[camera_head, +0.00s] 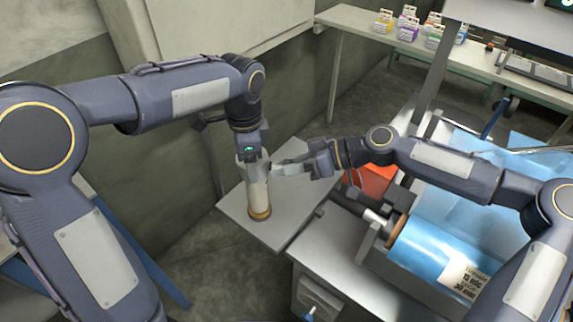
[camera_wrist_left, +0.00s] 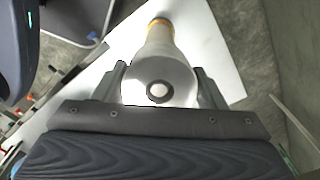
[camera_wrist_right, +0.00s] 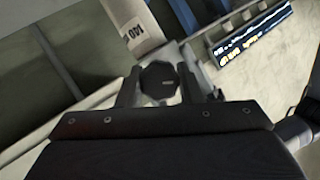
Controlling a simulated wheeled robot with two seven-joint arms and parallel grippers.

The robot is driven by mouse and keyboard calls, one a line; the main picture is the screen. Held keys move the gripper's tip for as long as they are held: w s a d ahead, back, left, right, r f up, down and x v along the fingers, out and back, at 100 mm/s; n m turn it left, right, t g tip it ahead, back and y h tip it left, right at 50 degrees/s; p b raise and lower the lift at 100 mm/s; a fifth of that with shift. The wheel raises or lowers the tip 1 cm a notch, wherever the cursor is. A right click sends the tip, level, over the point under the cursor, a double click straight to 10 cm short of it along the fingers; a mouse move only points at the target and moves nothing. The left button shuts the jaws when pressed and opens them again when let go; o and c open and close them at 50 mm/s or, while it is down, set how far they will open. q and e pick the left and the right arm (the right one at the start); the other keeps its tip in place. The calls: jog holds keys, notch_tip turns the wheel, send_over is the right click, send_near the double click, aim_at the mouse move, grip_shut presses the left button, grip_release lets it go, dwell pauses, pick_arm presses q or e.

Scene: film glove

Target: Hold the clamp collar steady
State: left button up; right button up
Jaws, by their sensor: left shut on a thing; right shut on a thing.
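A pale, translucent-looking cylinder (camera_head: 257,193) stands upright on a light plate, with an orange-brown ring (camera_head: 260,213) at its foot. My left gripper (camera_head: 252,158) points down and is shut on its top. The left wrist view shows the cylinder's round end (camera_wrist_left: 160,91) between the fingers. My right gripper (camera_head: 290,168) comes in from the right, close beside the cylinder's top. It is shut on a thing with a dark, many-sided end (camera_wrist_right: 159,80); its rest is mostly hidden. I cannot tell which part is the clamp collar, or whether the right-hand thing touches the cylinder.
The light plate (camera_head: 235,207) has bare room around the cylinder. A blue film roll (camera_head: 440,250) lies in a machine at right, with an orange-red box (camera_head: 374,182) behind it. A rear bench (camera_head: 348,22) carries several small coloured boxes. A wall stands behind my left arm.

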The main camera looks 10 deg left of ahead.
pick_arm(q)
jog(key=shift+d+f, duration=0.1)
jog(key=shift+d, duration=0.1)
pick_arm(e)
jog(key=m+g, duration=0.1)
jog(key=m, duration=0.1)
jog(key=m+g+y, duration=0.1)
jog(key=m, duration=0.2)
jog(key=shift+w+f, duration=0.1)
jog(key=shift+w, duration=0.05)
jog(key=m+g+y, duration=0.1)
jog(key=m, duration=0.4)
jog(key=shift+m+y, duration=0.3)
jog(key=o, duration=1)
